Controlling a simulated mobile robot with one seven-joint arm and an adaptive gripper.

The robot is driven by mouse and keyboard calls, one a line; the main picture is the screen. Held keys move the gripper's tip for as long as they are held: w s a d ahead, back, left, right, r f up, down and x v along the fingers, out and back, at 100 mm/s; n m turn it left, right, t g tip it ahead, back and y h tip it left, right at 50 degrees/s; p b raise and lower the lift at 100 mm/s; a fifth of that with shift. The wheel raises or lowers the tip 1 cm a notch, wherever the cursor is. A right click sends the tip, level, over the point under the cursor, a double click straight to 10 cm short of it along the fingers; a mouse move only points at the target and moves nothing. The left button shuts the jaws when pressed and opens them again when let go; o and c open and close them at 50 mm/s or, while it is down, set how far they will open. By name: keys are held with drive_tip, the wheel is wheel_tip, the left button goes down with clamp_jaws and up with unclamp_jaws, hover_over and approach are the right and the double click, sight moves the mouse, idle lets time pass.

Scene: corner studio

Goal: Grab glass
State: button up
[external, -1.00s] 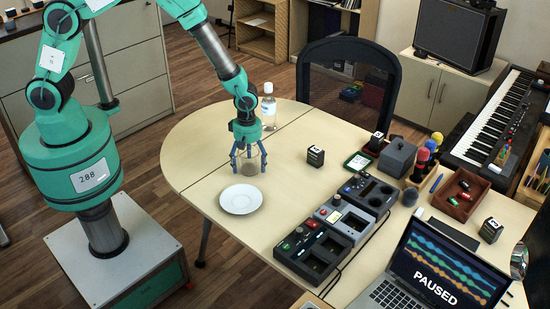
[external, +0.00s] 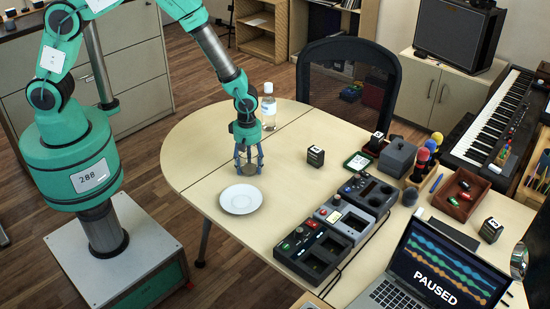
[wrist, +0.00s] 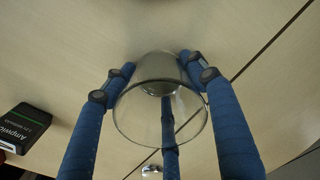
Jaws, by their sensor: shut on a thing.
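A clear glass (wrist: 160,112) stands on the table between the blue fingers of my gripper (wrist: 157,85) in the wrist view. I look down into its round rim, and the fingers close around its sides. In the external view my gripper (external: 249,168) points straight down at the table just behind the white plate, shut on the glass (external: 249,169). The glass is small and partly hidden by the fingers there. I cannot tell whether its base touches the table.
A white plate (external: 240,199) lies just in front of my gripper. A clear bottle (external: 268,108) stands behind it. A small black box (external: 315,156) is to the right, and grey-black devices (external: 312,252) line the front right. The left end of the table is clear.

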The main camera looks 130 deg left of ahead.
sight(248, 156)
drive_tip(key=shift+r, duration=0.1)
drive_tip(key=shift+r, duration=0.45)
wheel_tip(248, 156, up, 3)
drive_tip(key=shift+s+d+f+p, duration=0.1)
drive_tip(key=shift+p, duration=0.45)
drive_tip(key=s+d, duration=0.3)
drive_tip(key=s+d+p, duration=0.1)
drive_tip(key=s+d, duration=0.3)
drive_tip(key=s+d+r, duration=0.1)
drive_tip(key=s+d, duration=0.3)
drive_tip(key=shift+r+p, duration=0.1)
drive_tip(key=shift+p, duration=0.25)
drive_tip(key=shift+d, duration=0.15)
